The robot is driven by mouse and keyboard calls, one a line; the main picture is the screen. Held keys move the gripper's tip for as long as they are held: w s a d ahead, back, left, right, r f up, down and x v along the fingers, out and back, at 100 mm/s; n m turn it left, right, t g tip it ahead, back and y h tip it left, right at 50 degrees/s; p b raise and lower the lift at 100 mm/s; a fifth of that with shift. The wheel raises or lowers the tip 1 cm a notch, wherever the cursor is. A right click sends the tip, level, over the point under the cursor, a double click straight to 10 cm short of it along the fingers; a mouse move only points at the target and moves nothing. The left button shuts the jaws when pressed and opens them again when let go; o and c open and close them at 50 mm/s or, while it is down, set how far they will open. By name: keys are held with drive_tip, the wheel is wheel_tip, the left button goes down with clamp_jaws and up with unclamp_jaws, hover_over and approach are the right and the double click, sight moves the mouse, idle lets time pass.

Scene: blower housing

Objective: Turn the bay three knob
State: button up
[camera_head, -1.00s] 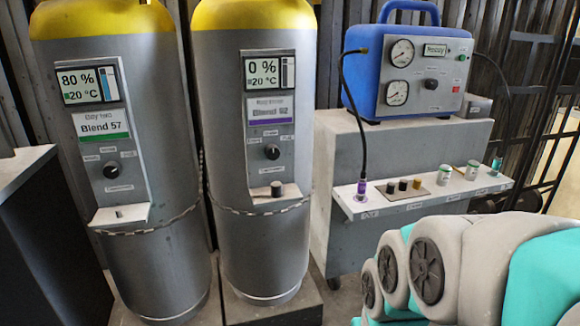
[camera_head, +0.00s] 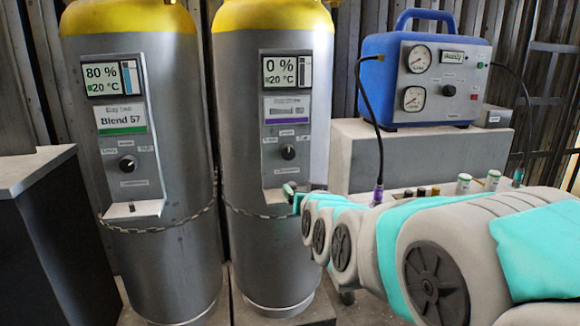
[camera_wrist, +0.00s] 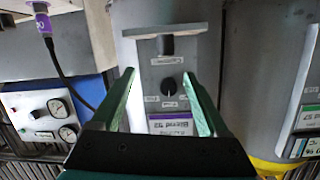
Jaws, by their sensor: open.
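The right cylinder's panel (camera_head: 287,110) has a purple-striped label, too blurred to read surely, and a 0 % display. Its black knob (camera_head: 289,152) carries a pale pointer mark and has small labels around it. In the wrist view, the picture is upside down and this knob (camera_wrist: 168,84) shows beyond and between my fingertips, apart from them. My gripper (camera_wrist: 161,80) is open and empty. In the head view, my gripper (camera_head: 292,192) is at the panel's ledge, below the knob, and hides part of the ledge. The left cylinder's panel, labelled Blend 57, has a similar knob (camera_head: 127,165).
A blue gauge box (camera_head: 420,75) with a black hose stands on a grey bench (camera_head: 352,150) at the right. Small containers stand on the bench's shelf. A chain (camera_head: 170,228) runs round the cylinders.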

sight(289, 155)
drive_tip(key=shift+w+a+r+t+y, duration=0.1)
drive_tip(key=shift+w+a+r+t, duration=0.5)
drive_tip(key=shift+w, duration=1.1)
drive_tip(key=shift+w+a+r+t+y, duration=0.1)
drive_tip(key=shift+w+a+r+t, duration=0.25)
drive_tip(key=shift+w+a+r, duration=0.9)
drive_tip(key=shift+w+a+r+t+y, duration=0.1)
drive_tip(key=shift+w+r+t, duration=0.35)
drive_tip(key=shift+w, duration=1.7)
clamp_jaws()
